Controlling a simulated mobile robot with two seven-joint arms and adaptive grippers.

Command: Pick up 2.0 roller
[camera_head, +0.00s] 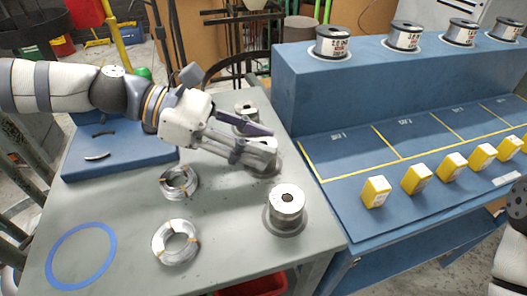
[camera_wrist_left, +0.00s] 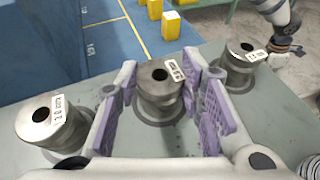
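Three metal rollers stand upright on the grey table: a back one (camera_head: 245,109), a middle one (camera_head: 264,160) and a front one (camera_head: 287,201). My left gripper (camera_head: 268,145) is open at the middle roller. In the left wrist view, that middle roller (camera_wrist_left: 160,92) sits between the purple finger pads of the gripper (camera_wrist_left: 160,112), with a gap visible at its sides. A labelled roller (camera_wrist_left: 52,122) stands to the left, its label seeming to start with 2, and another (camera_wrist_left: 240,62) to the right. In the head view my fingers partly hide the middle roller.
Two wire coils (camera_head: 179,182) (camera_head: 175,242) and a blue ring (camera_head: 82,256) lie on the table (camera_head: 225,215). A blue bench (camera_head: 345,165) to the right bears yellow boxes (camera_head: 376,191) and several spools (camera_head: 332,41). My right arm shows at the right edge.

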